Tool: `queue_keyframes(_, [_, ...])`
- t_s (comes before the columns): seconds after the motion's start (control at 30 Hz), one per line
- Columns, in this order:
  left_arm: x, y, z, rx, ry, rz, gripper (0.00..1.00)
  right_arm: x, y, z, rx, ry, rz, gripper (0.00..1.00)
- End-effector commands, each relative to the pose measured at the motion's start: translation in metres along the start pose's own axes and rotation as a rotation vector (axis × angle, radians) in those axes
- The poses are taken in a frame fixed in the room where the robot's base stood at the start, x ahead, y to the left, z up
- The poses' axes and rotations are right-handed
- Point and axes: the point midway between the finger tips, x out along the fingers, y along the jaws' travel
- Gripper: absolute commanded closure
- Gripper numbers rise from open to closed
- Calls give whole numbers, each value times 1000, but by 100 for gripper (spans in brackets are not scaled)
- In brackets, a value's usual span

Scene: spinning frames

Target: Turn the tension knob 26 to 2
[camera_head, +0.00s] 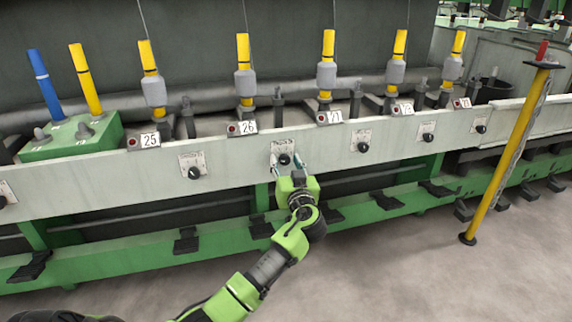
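A long light grey rail carries black round knobs, each on a small white dial plate. One knob (284,159) sits right of and below the label 26 (248,127). Another knob (194,172) sits lower left of that label, towards label 25 (150,140). The dial marks are too small to read. My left gripper (287,156) comes up from below at the knob right of label 26. Its two thin fingers stand apart, one on each side of this knob, with visible gaps. I cannot tell how far they reach around it. My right gripper is out of view.
Yellow bobbins with grey yarn (245,80) stand in a row above the rail. A green box (75,140) is at left. Black pedals (187,240) line the green lower beam. A yellow post (505,150) stands at right. The floor in front is clear.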

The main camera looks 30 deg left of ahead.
Motion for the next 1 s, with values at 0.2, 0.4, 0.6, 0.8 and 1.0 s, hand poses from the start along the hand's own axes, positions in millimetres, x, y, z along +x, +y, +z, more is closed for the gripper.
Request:
queue_keyframes(0.2, [0, 0, 0, 0, 0, 0, 74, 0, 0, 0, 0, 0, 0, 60])
queue_keyframes(0.4, [0, 0, 0, 0, 0, 0, 99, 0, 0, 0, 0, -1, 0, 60])
queue_keyframes(0.6, [-1, 0, 0, 15, -2, 1, 99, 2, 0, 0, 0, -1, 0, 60])
queue_keyframes(0.8, [-1, 0, -1, 89, -9, 2, 99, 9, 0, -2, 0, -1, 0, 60])
queue_keyframes(1.0, [-1, 1, -2, 235, -22, 3, 99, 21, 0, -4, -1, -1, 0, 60])
